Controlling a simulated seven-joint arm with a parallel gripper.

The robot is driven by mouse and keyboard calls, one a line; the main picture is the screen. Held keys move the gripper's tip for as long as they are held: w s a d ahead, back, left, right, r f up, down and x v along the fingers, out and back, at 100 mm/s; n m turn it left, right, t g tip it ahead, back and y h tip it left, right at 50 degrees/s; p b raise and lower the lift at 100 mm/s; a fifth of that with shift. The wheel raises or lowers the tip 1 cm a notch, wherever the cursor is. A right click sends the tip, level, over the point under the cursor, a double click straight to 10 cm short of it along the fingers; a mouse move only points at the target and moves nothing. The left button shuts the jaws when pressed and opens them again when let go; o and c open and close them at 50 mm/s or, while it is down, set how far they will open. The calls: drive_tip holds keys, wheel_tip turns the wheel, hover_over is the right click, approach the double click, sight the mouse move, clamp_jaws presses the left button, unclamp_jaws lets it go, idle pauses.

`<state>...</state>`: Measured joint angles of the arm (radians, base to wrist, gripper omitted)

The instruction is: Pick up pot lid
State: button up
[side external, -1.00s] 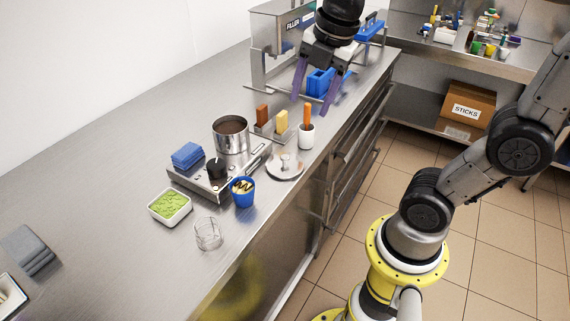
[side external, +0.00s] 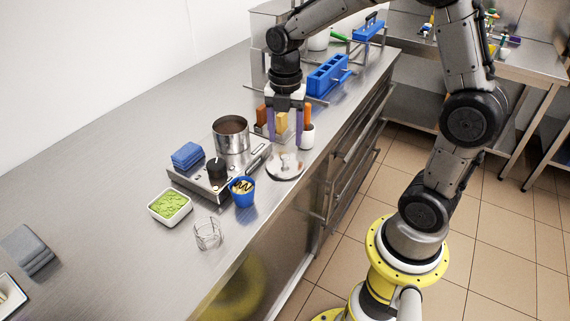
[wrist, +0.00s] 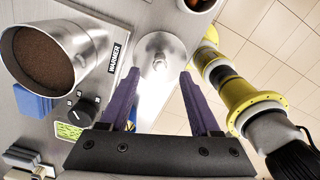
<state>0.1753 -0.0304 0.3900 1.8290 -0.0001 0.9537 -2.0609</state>
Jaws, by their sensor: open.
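The pot lid (side external: 285,167) is a round silver disc with a small knob, lying flat on the steel counter beside the warmer. In the wrist view the lid (wrist: 148,48) is ahead of the fingers, its knob roughly in line with the gap. My gripper (side external: 284,140) points down with its purple fingers apart and nothing between them. It is above and just behind the lid, not visibly touching it. The fingers also show in the wrist view (wrist: 156,80). The metal pot (side external: 231,137) with brown contents stands on the warmer, uncovered.
The warmer (side external: 215,185) carries a blue cloth (side external: 187,155) and a black knob. A blue cup (side external: 243,192) stands in front of the lid, and a white cup (side external: 306,136) with an orange handle is close to my fingers. Popsicles (side external: 281,121) stand just behind.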

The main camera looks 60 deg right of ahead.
sight(285, 156)
drive_tip(key=shift+s+a+f, duration=0.1)
drive_tip(key=shift+a+f, duration=0.05)
drive_tip(key=shift+f, duration=1.3)
drive_tip(key=shift+a+f, duration=0.1)
drive_tip(key=shift+f, duration=1.35)
clamp_jaws()
